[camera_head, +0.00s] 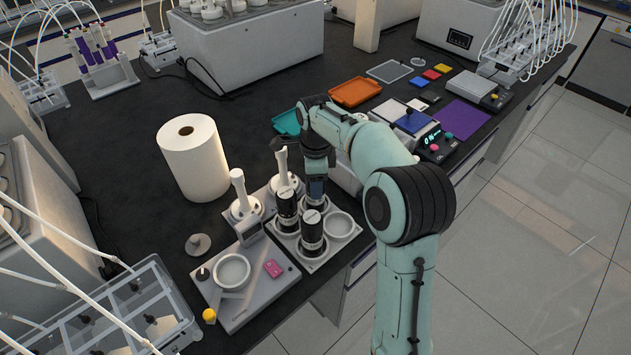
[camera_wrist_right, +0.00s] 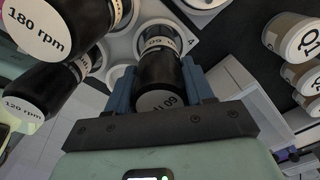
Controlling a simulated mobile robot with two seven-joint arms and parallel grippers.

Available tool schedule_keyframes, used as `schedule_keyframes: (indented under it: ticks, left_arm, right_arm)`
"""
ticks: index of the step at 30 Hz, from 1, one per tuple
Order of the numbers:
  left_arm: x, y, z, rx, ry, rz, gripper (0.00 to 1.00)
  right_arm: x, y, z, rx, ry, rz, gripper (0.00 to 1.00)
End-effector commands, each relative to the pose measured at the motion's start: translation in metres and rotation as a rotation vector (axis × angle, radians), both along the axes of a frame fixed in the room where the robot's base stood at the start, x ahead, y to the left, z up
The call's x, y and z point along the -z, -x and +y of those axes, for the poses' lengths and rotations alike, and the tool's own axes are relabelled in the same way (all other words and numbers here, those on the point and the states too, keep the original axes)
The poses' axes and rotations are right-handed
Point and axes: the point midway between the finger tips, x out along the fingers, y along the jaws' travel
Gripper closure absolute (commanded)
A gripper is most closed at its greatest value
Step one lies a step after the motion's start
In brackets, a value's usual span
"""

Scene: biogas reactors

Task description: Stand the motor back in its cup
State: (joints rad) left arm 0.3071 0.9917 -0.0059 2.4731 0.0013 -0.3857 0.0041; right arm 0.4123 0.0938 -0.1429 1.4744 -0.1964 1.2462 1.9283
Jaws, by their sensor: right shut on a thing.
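My right gripper (camera_head: 316,188) points down over the back of a pale four-cup rack (camera_head: 318,262). In the right wrist view its blue fingers (camera_wrist_right: 160,90) are shut on a black motor (camera_wrist_right: 158,68) whose end label appears to read 60 rpm. A white cup rim (camera_wrist_right: 146,30) shows beyond this motor; I cannot tell whether the motor is fully seated. Two other black motors (camera_head: 287,205) (camera_head: 312,232) stand upright in cups; the wrist view shows labels 180 rpm (camera_wrist_right: 38,28) and 120 rpm (camera_wrist_right: 25,118). The rack's right cup (camera_head: 340,224) is empty. My left gripper is not in view.
White stands with upright handles (camera_head: 243,205) are left of and behind the rack. A grey device with a round dish (camera_head: 232,271) stands front left. A paper roll (camera_head: 193,158) stands behind. Lidded tubs (camera_wrist_right: 302,42) show at right in the wrist view.

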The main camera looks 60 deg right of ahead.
Motion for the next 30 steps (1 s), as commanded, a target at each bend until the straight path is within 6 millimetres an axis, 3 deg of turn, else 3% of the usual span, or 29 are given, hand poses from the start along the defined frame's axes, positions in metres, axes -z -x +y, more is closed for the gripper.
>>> schedule_keyframes:
  ticks: [8, 9, 11, 23, 30]
  left_arm:
    - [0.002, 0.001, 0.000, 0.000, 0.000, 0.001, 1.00]
    - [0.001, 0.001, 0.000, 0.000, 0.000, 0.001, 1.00]
    - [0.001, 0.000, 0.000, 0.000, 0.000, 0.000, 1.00]
    - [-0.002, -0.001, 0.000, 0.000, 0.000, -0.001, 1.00]
    - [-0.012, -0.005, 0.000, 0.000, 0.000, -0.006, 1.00]
  right_arm:
    - [0.002, 0.000, 0.000, 0.000, 0.000, -0.001, 1.00]
    - [0.003, 0.000, 0.000, 0.000, 0.000, 0.000, 0.38]
    - [0.002, 0.000, 0.000, 0.000, 0.000, 0.000, 0.23]
    - [-0.007, -0.001, 0.000, -0.001, 0.001, -0.002, 0.23]
    - [-0.054, -0.001, 0.000, 0.000, 0.002, -0.005, 0.23]
